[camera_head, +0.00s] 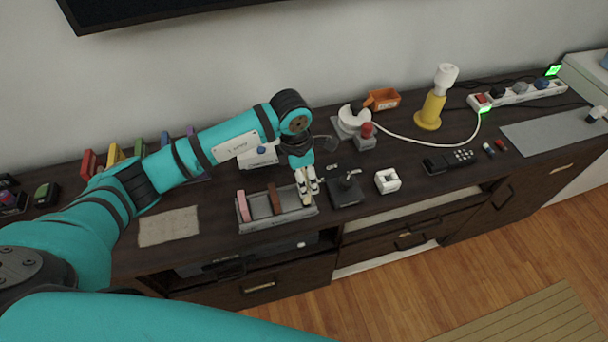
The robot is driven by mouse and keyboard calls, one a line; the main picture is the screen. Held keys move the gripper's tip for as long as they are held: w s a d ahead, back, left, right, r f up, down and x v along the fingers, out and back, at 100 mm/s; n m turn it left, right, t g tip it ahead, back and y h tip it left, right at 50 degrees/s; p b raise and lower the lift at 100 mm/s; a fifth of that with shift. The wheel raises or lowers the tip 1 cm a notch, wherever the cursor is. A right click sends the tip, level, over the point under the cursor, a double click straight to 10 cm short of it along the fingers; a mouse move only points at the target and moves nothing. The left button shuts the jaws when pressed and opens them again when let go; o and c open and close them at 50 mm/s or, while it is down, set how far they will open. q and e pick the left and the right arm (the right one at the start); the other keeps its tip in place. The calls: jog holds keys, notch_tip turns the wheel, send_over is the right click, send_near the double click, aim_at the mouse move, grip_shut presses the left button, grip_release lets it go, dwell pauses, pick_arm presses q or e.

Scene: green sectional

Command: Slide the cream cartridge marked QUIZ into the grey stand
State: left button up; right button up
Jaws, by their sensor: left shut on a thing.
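The grey stand (284,219) sits near the front edge of the dark cabinet, left of the picture's centre. A pink cartridge (243,206) stands at its left end and a brown cartridge (274,199) near its middle. My left gripper (307,186) points down over the right end of the stand. It is shut on a small cream cartridge (306,200), mostly hidden by the fingers. The cartridge's lower end is at the stand's right part; I cannot tell whether it is in a slot or just above. No QUIZ marking is readable. My right gripper is not in view.
A black joystick (345,190) stands close right of the stand, with a white square block (387,181) beyond it. A beige cloth (169,227) lies to the left. Behind are a red-topped device (366,138), an orange box (383,99) and a yellow lamp (431,109).

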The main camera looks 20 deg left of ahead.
pick_arm(q)
jog(key=shift+f+b, duration=1.8)
jog(key=shift+f, duration=0.3)
jog(key=o, duration=1.2)
jog(key=shift+r, duration=0.1)
jog(key=r, duration=0.8)
jog(key=a+r, duration=0.1)
jog(key=r, duration=0.2)
jog(key=shift+s+a+r, duration=0.1)
jog(key=shift+s+r, duration=0.3)
